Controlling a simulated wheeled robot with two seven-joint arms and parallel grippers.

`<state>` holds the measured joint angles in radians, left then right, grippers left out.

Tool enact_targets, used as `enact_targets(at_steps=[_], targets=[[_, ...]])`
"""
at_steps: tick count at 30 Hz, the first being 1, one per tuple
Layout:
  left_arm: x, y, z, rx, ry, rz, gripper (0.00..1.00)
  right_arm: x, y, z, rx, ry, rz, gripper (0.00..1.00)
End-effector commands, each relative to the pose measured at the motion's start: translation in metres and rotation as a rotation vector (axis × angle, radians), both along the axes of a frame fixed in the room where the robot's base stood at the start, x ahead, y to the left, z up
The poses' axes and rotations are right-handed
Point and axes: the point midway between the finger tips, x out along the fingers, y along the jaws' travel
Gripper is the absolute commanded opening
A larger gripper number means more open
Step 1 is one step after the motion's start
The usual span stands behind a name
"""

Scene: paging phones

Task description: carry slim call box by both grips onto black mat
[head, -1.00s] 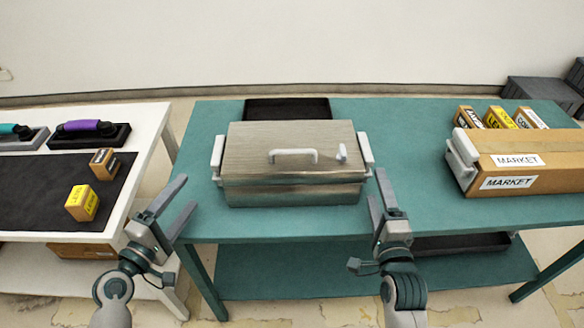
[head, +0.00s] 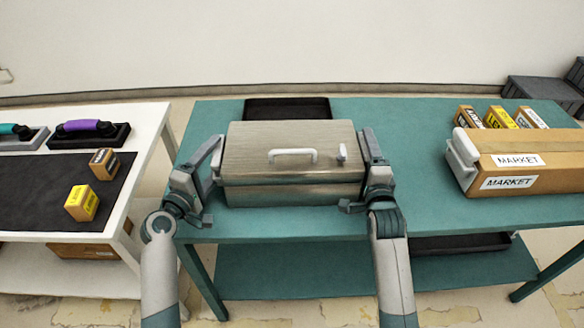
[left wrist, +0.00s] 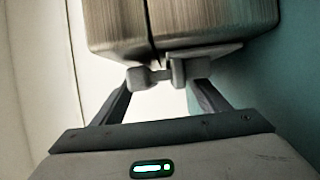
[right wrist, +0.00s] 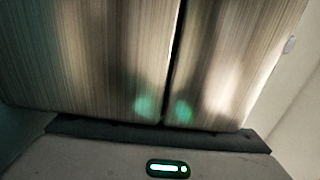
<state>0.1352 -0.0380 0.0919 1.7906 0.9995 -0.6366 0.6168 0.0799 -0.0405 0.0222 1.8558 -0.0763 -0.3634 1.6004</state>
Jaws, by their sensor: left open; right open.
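The slim call box (head: 291,150), brushed metallic with a white top handle, sits on the teal table. It has a white grip on each side. My left gripper (head: 212,150) is open at its left side. In the left wrist view the white grip (left wrist: 170,73) lies between the spread fingers, near their tips. My right gripper (head: 374,152) is open close against the right side, hiding the right grip. In the right wrist view the box (right wrist: 150,65) fills most of the picture and the fingertips are hidden. The black mat (head: 40,190) lies on the white table at left.
Two small boxes, one yellow (head: 82,203) and one brown (head: 104,164), stand on the mat's right part. Handsets on bases (head: 90,133) sit behind it. A MARKET carton (head: 520,165) stands right on the teal table; a black tray (head: 287,106) lies behind the call box.

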Motion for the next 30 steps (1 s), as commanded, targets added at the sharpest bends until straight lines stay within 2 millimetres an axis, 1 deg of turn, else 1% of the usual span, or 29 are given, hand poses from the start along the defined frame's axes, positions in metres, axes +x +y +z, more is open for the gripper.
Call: enact_targets(at_steps=[4,13,14,15,17,18,20,21,22,29,30], targets=[[0.0065,-0.0036,0.0,-0.001,0.0,0.0,0.68,0.0074,-0.0004,0.0003,0.0,0.0,0.0,0.68],[0.0076,-0.004,0.0,0.0,0.0,0.0,0.68,0.0085,-0.0004,0.0,-0.001,0.0,0.0,0.68],[0.0077,-0.0039,0.0001,0.0,0.0,0.0,0.66,0.0085,-0.0004,0.0,0.0,0.0,0.0,0.66],[0.0076,-0.0039,0.0001,0.0,0.0,0.0,0.56,0.0085,-0.0004,0.0,0.0,0.0,0.0,0.56],[0.0076,-0.0039,0.0001,0.0,0.0,0.0,0.42,0.0084,-0.0004,0.0,0.0,0.0,0.0,0.42],[0.0076,-0.0039,0.0001,0.0,0.0,0.0,0.32,0.0084,-0.0004,0.0,0.0,0.0,0.0,0.32],[0.0075,-0.0037,0.0,0.0,0.0,0.0,0.18,0.0083,-0.0004,-0.0001,0.0,0.001,0.0,0.18],[0.0075,-0.0037,-0.0001,0.0,0.0,0.0,0.08,0.0083,-0.0004,-0.0001,0.0,0.001,0.0,0.08],[0.0075,-0.0037,-0.0001,0.0,0.0,0.0,0.01,0.0083,-0.0004,-0.0002,0.0,0.001,0.0,0.01],[0.0074,-0.0036,-0.0004,0.0,0.001,0.0,0.0,0.0082,-0.0004,-0.0005,0.0,0.001,0.0,0.0],[0.0077,-0.0035,0.002,0.0,-0.003,0.001,0.0,0.0084,-0.0004,0.0021,0.0,-0.004,0.0,0.0]])
